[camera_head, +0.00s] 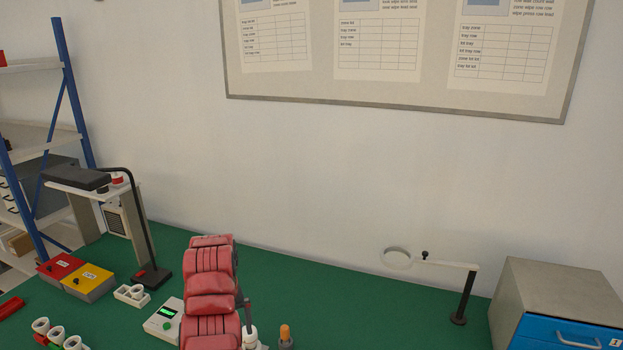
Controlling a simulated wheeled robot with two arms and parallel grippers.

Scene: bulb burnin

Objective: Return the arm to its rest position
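Neither of my grippers shows in the head view, and no fingertips can be made out. A red, padded, jointed limb rises from the bottom edge left of the middle and hides part of the green bench (370,310). Whether anything is held cannot be seen. A small orange-tipped piece in a dark base (286,336) stands just right of the limb. A white tester with a green display (164,321) stands to its left.
A black lamp (148,230), a red box (60,267), a yellow box (90,281) and white holders (131,295) are at left. A ring magnifier on a stand (397,257) and a grey-blue drawer cabinet (548,284) are at right. The bench between is clear.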

